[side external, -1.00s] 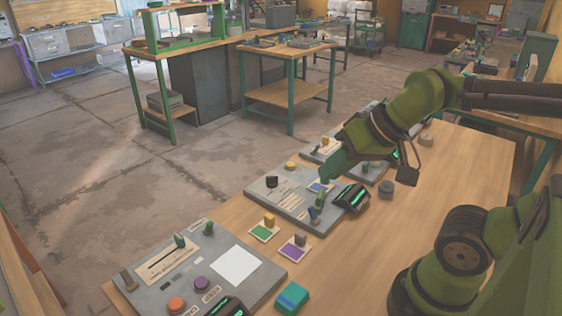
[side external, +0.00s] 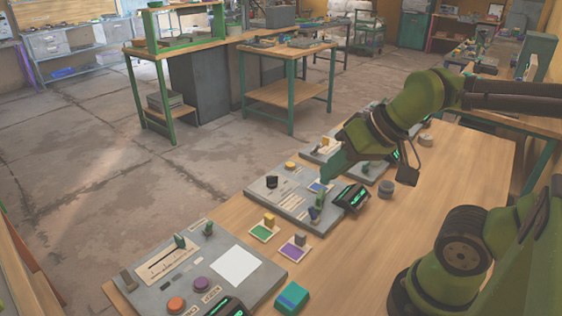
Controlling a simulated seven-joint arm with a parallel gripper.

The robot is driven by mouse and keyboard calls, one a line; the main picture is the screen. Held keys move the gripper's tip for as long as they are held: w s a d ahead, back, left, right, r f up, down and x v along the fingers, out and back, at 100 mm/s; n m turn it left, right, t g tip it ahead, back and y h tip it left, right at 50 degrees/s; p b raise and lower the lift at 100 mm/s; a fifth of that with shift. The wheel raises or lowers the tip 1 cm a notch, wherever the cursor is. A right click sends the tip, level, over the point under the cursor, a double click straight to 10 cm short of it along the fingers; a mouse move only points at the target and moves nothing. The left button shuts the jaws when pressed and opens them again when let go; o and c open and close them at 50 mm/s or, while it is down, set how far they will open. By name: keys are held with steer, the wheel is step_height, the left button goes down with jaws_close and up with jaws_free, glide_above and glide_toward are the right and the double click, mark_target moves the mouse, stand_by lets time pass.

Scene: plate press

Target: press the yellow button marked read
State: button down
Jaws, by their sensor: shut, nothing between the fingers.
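A yellow round button (side external: 290,166) sits near the back edge of the middle grey panel (side external: 262,186). The label that would read "read" is too small to make out. My gripper (side external: 323,179) is shut and empty, pointing down over the right part of that panel. In the picture it is to the right of the yellow button and apart from it. Its fingertips are small here, and their height above the panel is hard to tell.
The middle panel also bears a black knob (side external: 271,182) and a dark display with green digits (side external: 351,197). A near panel (side external: 232,236) has orange (side external: 176,305) and purple (side external: 201,284) buttons. Blocks stand on green and purple cards. The table's right side (side external: 450,165) is mostly clear.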

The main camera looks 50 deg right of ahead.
stand_by(0.8)
steer(key=m+t, duration=0.2)
steer(key=m, duration=1.9)
glide_above(293, 165)
step_height(293, 165, down, 11)
steer(key=shift+r, duration=0.15)
steer(key=shift+f, duration=4.45)
steer(key=shift+f, duration=0.1)
